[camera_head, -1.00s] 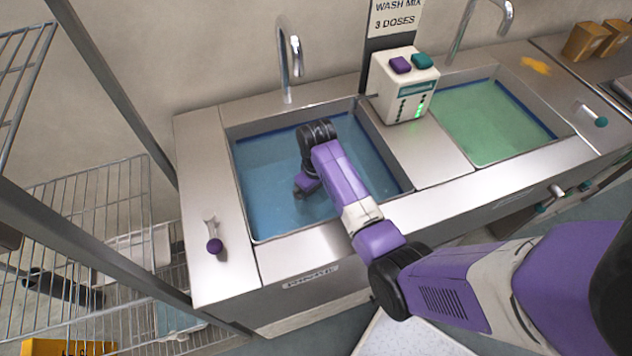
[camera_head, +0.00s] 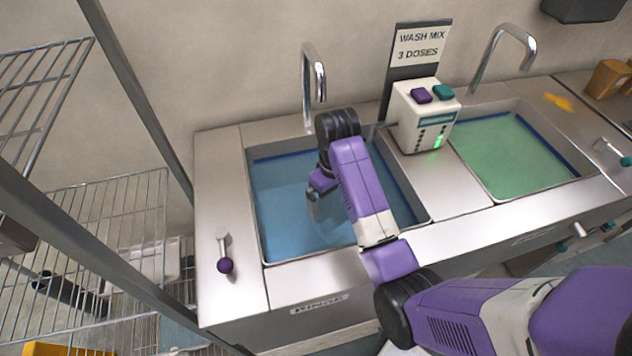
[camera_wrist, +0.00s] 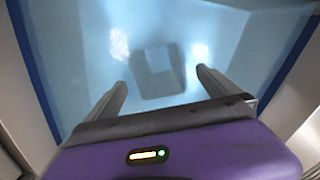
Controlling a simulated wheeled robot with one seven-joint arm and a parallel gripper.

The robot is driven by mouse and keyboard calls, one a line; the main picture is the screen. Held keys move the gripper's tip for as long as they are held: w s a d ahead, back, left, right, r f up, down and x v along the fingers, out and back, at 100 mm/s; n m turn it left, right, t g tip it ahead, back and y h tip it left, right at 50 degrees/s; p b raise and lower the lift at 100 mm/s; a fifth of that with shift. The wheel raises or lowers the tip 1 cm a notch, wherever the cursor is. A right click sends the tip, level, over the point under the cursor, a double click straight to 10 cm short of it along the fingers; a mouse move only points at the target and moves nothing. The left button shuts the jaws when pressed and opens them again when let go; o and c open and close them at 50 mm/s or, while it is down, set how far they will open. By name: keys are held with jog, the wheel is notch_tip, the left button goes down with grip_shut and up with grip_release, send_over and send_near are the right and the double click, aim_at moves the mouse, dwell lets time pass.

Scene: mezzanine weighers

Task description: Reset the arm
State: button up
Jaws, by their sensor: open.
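My purple arm reaches over the left sink basin (camera_head: 275,215), which holds blue water. My gripper (camera_head: 314,212) points down over this basin in the head view, partly hidden by my own arm. In the wrist view my gripper (camera_wrist: 160,82) shows its two grey fingers spread apart with nothing between them. Beyond the fingers is the blue water (camera_wrist: 225,40), with a blurred dark squarish shape in it and bright glints. I cannot tell whether that shape is a drain, a shadow or a reflection.
A white dispenser (camera_head: 408,125) with purple and teal buttons stands between the basins, under a "WASH MIX 3 DOSES" sign (camera_head: 420,45). The right basin holds green liquid (camera_head: 510,150). A tap (camera_head: 308,75) rises behind the left basin. A purple-knobbed lever (camera_head: 225,263) and a wire rack (camera_head: 100,215) are at left.

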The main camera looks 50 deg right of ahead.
jog(key=w+d+r+t+h, duration=0.4)
jog(key=w+r+t, duration=0.1)
jog(key=w+t, duration=0.35)
jog(key=s+a+r+n+t+y, duration=0.1)
jog(key=s+a+r+t, duration=0.35)
jog(key=s+a, duration=0.55)
jog(key=s+a+r+t+y, duration=0.1)
jog(key=s+a+r+t, duration=0.4)
jog(key=s+a, duration=0.5)
jog(key=s+a+r+n+g+y, duration=0.1)
jog(key=s+a+g+y, duration=0.1)
jog(key=s, duration=1.1)
jog(key=shift+s+a+g+b, duration=0.35)
jog(key=shift+a+g, duration=0.25)
jog(key=shift+a, duration=0.55)
